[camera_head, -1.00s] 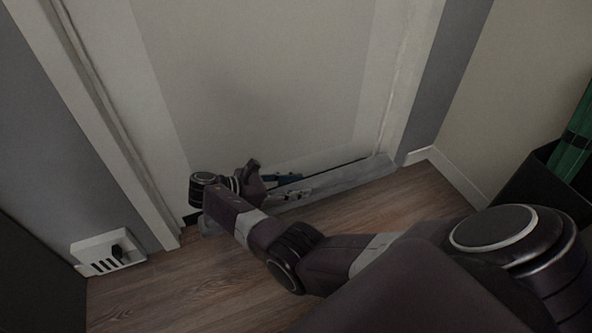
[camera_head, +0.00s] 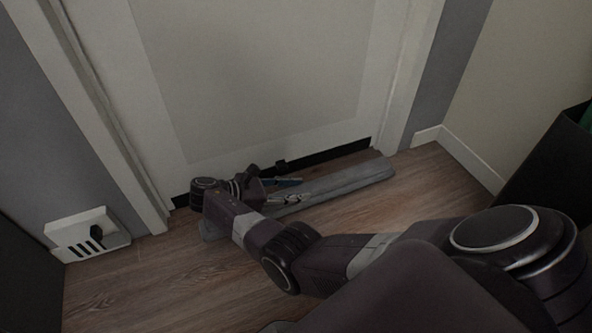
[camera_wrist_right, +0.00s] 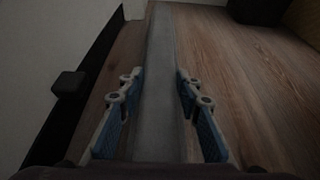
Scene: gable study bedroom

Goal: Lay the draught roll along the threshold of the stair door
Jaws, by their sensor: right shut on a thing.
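The draught roll (camera_head: 350,181) is a long grey roll in front of the pale stair door (camera_head: 250,75). A black strip (camera_head: 325,157) shows along the door's bottom edge. My right gripper (camera_head: 288,190) is shut on the roll, with its blue-padded fingers on either side. In the right wrist view the roll (camera_wrist_right: 161,45) runs between the fingers, and a band of floor shows between it and the black strip (camera_wrist_right: 75,95). The roll slants slightly against the strip. Whether it touches the floor I cannot tell. My left gripper is out of view.
A small black block (camera_head: 281,165) sticks out at the door's foot. A white slotted box (camera_head: 90,236) stands by the left wall. A dark bin (camera_head: 555,165) is at the right. Wood floor (camera_head: 180,280) is clear at the front left.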

